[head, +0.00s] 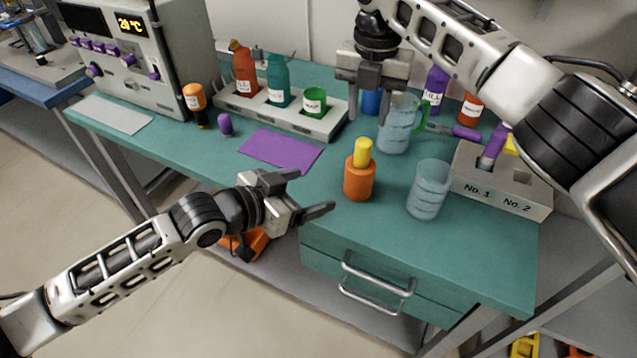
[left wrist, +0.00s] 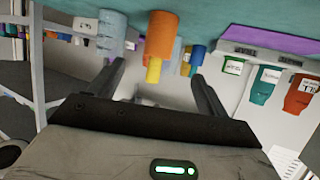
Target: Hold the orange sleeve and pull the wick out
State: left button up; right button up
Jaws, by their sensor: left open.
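The orange sleeve (head: 359,184) stands upright on the green bench near its front edge. The yellow wick (head: 363,152) sticks up out of its top. My left gripper (head: 315,192) is open, to the left of the sleeve and apart from it. In the left wrist view, which is upside down, the sleeve (left wrist: 161,38) and the wick (left wrist: 153,70) appear between the two spread fingers, beyond them. My right gripper (head: 367,118) hangs fingers down, open and empty, above and behind the wick. The wick's lower part is hidden inside the sleeve.
A clear beaker (head: 428,190) stands just right of the sleeve, and a jug (head: 396,125) behind it. A grey numbered block (head: 505,190) is at right. A white rack (head: 318,125) with bottles is behind. A purple mat (head: 281,150) lies flat at left.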

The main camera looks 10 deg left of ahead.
aim_at(359, 176)
pick_arm(q)
jog(key=x, duration=1.5)
jog(key=shift+w+d+f, duration=0.2)
jog(key=c, duration=1.6)
jog(key=shift+o, duration=0.2)
